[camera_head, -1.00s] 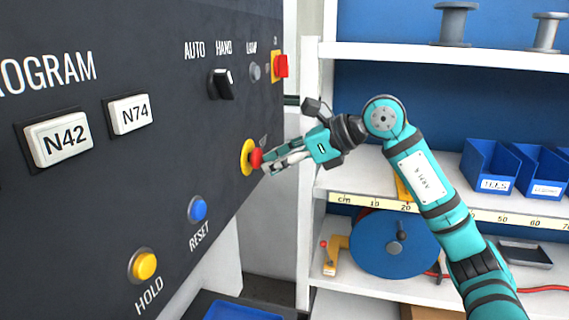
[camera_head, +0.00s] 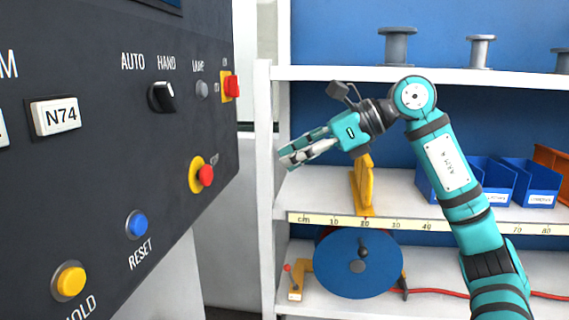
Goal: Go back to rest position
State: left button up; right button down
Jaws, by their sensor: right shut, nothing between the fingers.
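My right gripper (camera_head: 284,160) is teal and grey and points left. Its fingers are shut with nothing between them. It hangs in the air in front of the shelf, to the right of the dark control panel (camera_head: 95,105). The red emergency button (camera_head: 206,176) on its yellow ring is to the left of the fingertips, with a clear gap between them. My right arm comes up from the lower right. My left gripper is not in view.
The panel also bears a black selector knob (camera_head: 162,97), a blue RESET button (camera_head: 136,224), a yellow button (camera_head: 70,281) and a red switch (camera_head: 232,86). A white shelf (camera_head: 400,73) holds spools, blue bins (camera_head: 531,180) and a blue reel (camera_head: 345,264).

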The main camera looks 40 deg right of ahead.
jog(key=shift+w+a, duration=0.15)
jog(key=shift+w, duration=0.05)
